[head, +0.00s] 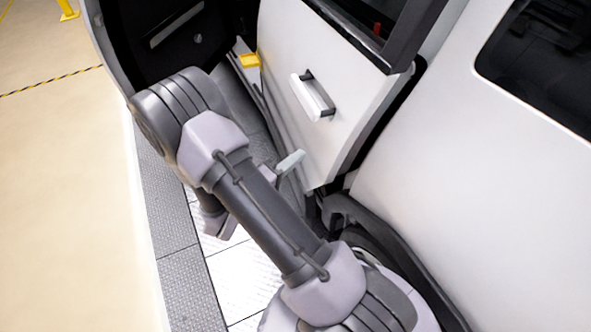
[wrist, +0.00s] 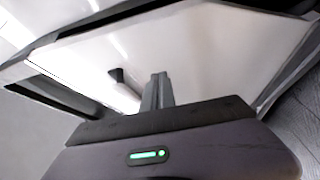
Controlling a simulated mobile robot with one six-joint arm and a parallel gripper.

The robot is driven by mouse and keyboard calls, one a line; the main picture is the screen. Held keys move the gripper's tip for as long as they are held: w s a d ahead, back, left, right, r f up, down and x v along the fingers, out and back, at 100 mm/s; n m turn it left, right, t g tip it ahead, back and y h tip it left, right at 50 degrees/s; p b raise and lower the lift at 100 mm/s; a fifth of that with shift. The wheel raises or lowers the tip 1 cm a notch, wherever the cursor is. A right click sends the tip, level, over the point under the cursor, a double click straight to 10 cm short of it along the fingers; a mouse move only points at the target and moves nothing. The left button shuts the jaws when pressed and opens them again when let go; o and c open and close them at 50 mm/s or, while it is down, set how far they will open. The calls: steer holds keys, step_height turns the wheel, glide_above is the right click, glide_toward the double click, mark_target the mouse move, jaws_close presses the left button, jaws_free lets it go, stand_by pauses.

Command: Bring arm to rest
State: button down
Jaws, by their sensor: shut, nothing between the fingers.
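My arm (head: 265,205) crosses the head view from the lower right up to a bent joint beside the open car door, then folds back down behind itself. A pale panel fills the view beyond the fingertips. I cannot tell the exact gap to it.
The white car door (head: 325,105) with its handle (head: 313,95) stands right of my arm. The white car body (head: 480,190) fills the right side. A grey textured floor strip (head: 185,275) runs along the left, with open beige floor (head: 65,200) beyond.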

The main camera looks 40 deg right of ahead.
steer(key=s+a+r+p, duration=0.1)
steer(key=s+a+p, duration=0.1)
steer(key=s+a, duration=0.6)
steer(key=s+a+r+m+g+y, duration=0.2)
steer(key=s+r+m+g+y, duration=0.3)
steer(key=s+r+g+y, duration=0.3)
steer(key=w+a+r+n+t+y, duration=0.1)
steer(key=a+r+t+y, duration=0.9)
steer(key=a+r, duration=0.3)
steer(key=shift+w+a+t+y, duration=0.15)
steer(key=shift+a+t+y, duration=0.3)
steer(key=shift+y, duration=0.15)
